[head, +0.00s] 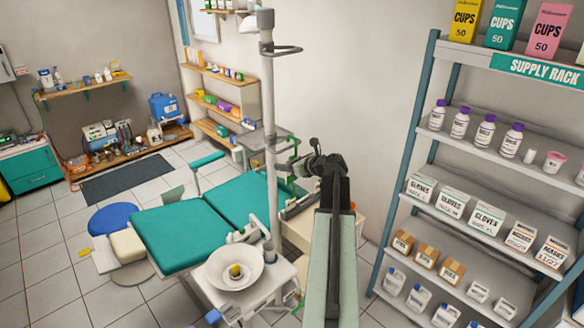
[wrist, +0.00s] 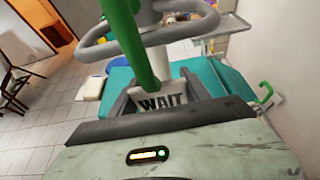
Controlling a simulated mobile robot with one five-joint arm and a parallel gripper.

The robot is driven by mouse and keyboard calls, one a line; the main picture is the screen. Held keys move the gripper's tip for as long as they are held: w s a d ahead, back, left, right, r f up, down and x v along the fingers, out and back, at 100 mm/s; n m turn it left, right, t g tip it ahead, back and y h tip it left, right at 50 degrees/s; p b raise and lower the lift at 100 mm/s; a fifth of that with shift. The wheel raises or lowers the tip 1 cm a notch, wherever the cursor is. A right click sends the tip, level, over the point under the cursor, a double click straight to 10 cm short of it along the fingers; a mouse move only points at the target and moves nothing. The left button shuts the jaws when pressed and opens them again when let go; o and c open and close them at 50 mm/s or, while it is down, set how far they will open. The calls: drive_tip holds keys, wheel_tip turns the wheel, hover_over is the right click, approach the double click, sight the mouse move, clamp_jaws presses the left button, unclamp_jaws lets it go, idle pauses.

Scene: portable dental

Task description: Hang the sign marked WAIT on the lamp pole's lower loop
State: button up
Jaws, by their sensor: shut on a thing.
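My gripper (wrist: 160,100) is shut on the sign marked WAIT (wrist: 163,103), whose lettering shows between the jaws in the wrist view. A green bar (wrist: 130,45), apparently the sign's hanger, rises from it and crosses in front of a grey loop (wrist: 95,38) on the pole. I cannot tell whether it touches or passes around the loop. In the head view the lamp pole (head: 268,120) stands upright with its upper loop (head: 288,50) near the top. My gripper (head: 316,160) is well below that loop, right of the pole; the sign is not clear there.
The supply rack (head: 480,150) stands close on the right. Open floor lies at left.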

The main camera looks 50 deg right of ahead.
drive_tip(key=f+b, duration=0.1)
drive_tip(key=w+f+b, duration=0.1)
drive_tip(key=f, duration=0.1)
drive_tip(key=shift+w+b, duration=0.3)
drive_tip(key=shift+b, duration=0.1)
drive_tip(key=shift+r, duration=0.1)
drive_tip(key=o, duration=1.4)
drive_tip(key=shift+s, duration=0.1)
drive_tip(key=p+v, duration=0.3)
drive_tip(key=v, duration=0.4)
drive_tip(key=shift+s+r, duration=0.15)
drive_tip(key=shift+s, duration=0.2)
